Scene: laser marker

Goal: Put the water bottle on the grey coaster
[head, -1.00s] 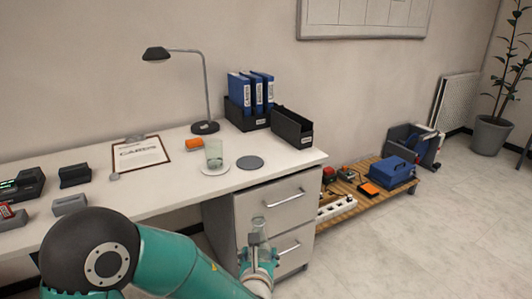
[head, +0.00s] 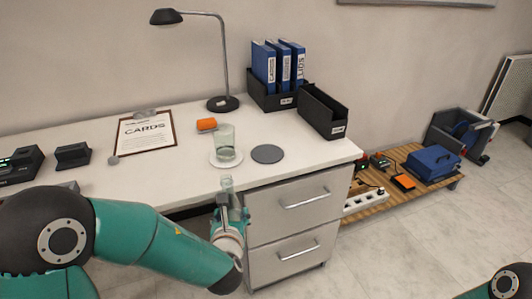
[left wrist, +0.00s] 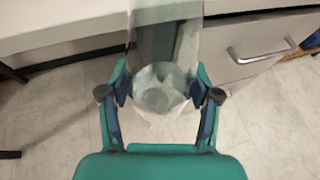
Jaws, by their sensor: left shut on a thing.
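My left gripper (head: 231,218) is shut on a clear water bottle (head: 226,186), in front of the desk edge and left of the drawers. In the left wrist view the bottle (left wrist: 165,60) stands between the two fingers (left wrist: 165,92). The grey coaster (head: 267,154) lies flat and bare on the desk, beyond and to the right of the bottle. A clear greenish glass (head: 225,143) stands on a white coaster (head: 214,160) just left of the grey one. My right gripper is not in view; only part of my right arm shows at the lower right.
The white desk (head: 190,185) has a drawer unit (head: 292,228) under its right end. Free desk surface lies around the grey coaster.

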